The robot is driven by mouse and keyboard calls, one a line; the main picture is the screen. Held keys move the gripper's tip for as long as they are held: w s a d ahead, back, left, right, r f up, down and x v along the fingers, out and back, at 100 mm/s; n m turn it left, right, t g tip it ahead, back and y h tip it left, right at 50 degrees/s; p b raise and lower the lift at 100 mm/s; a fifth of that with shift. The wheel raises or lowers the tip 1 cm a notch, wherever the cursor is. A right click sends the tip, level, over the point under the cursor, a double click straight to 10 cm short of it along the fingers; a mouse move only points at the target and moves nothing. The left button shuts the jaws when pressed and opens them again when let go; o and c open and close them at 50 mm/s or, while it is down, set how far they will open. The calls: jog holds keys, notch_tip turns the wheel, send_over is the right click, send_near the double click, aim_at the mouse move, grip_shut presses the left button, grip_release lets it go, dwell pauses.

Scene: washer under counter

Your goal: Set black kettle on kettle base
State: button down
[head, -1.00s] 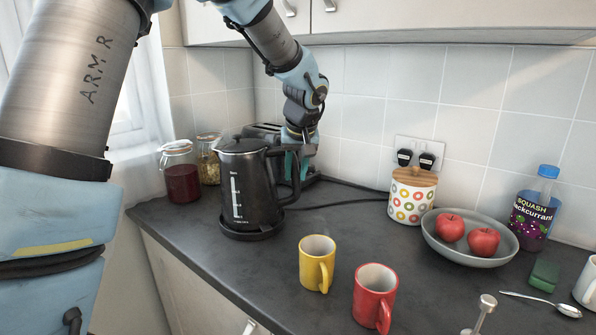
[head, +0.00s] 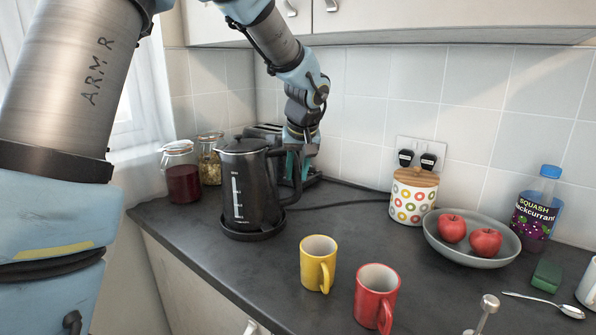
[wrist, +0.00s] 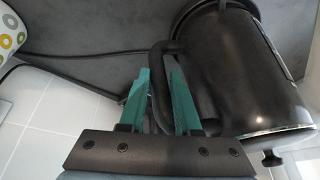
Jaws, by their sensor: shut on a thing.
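The black kettle (head: 252,190) stands upright over the round black kettle base (head: 252,234) on the counter in the head view. Whether it is fully seated cannot be told for certain, but no clear gap shows. My gripper (head: 299,172) is behind and to the right of the kettle, at its handle. In the wrist view my gripper (wrist: 162,82) has its green fingers on either side of the black handle (wrist: 160,62), shut on it. The kettle body (wrist: 240,70) fills the right of that view. The handle partly hides the fingers in the head view.
Two glass jars (head: 181,172) stand left of the kettle, and a toaster (head: 262,132) is behind it. A yellow mug (head: 317,264) and red mug (head: 375,297) stand in front right. A patterned canister (head: 413,196) and fruit bowl (head: 470,250) are further right.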

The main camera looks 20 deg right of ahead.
jog(key=shift+f, duration=0.1)
jog(key=c, duration=0.9)
grip_release()
jog(key=shift+f, duration=0.15)
jog(key=p+v, duration=0.4)
jog(key=v, duration=0.7)
